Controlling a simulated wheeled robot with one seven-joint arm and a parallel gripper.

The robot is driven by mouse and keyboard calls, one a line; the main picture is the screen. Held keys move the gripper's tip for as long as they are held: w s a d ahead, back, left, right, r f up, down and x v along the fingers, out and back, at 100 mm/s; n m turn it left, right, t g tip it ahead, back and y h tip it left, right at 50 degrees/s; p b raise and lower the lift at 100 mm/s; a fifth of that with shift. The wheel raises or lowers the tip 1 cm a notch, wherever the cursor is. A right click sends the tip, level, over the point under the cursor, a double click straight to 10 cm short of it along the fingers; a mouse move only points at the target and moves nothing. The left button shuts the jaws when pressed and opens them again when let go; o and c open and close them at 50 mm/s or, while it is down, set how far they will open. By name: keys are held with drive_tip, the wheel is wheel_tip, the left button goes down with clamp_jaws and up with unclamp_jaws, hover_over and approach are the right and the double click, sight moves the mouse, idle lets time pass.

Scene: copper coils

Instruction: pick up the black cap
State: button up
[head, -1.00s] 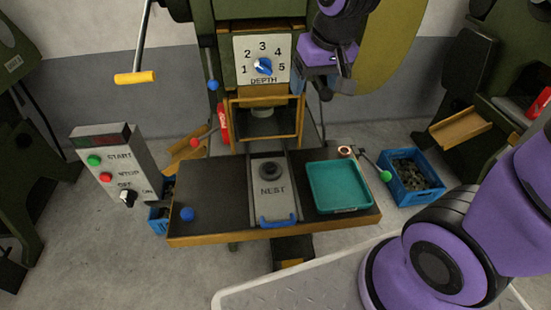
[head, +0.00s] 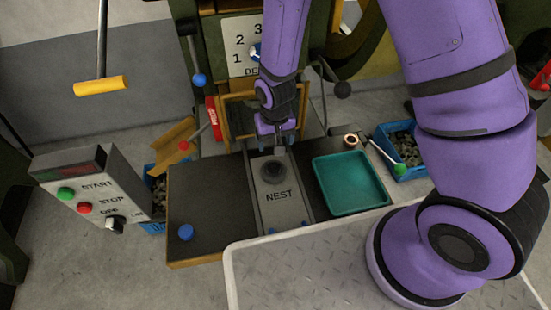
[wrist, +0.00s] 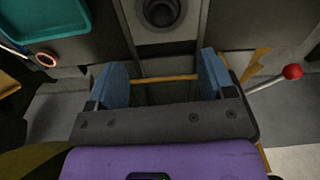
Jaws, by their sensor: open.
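The black cap (head: 274,172) sits on the grey plate marked NEST (head: 280,205), in the middle of the table. It is round and dark, with a ring-like top. In the wrist view the cap (wrist: 160,11) shows at the top edge, partly cut off, beyond the fingers. My gripper (head: 276,146) is just behind the cap in the head view, on the press side, and apart from it. In the wrist view my gripper (wrist: 163,68) has its two blue fingers spread wide with nothing between them.
A teal tray (head: 350,207) lies right of the nest, with a copper coil (head: 351,141) behind it. A blue ball (head: 186,232) is on the table's left. The press's yellow frame (head: 232,105) is close behind my gripper. A red-knobbed lever (wrist: 292,72) sticks out nearby.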

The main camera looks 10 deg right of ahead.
sight(273, 167)
drive_tip(key=shift+w+a+f, duration=0.1)
drive_tip(key=shift+f, duration=3.1)
drive_tip(key=shift+a+f, duration=0.1)
drive_tip(key=shift+f, duration=3.05)
drive_tip(key=c, duration=1)
drive_tip(key=shift+r, duration=0.15)
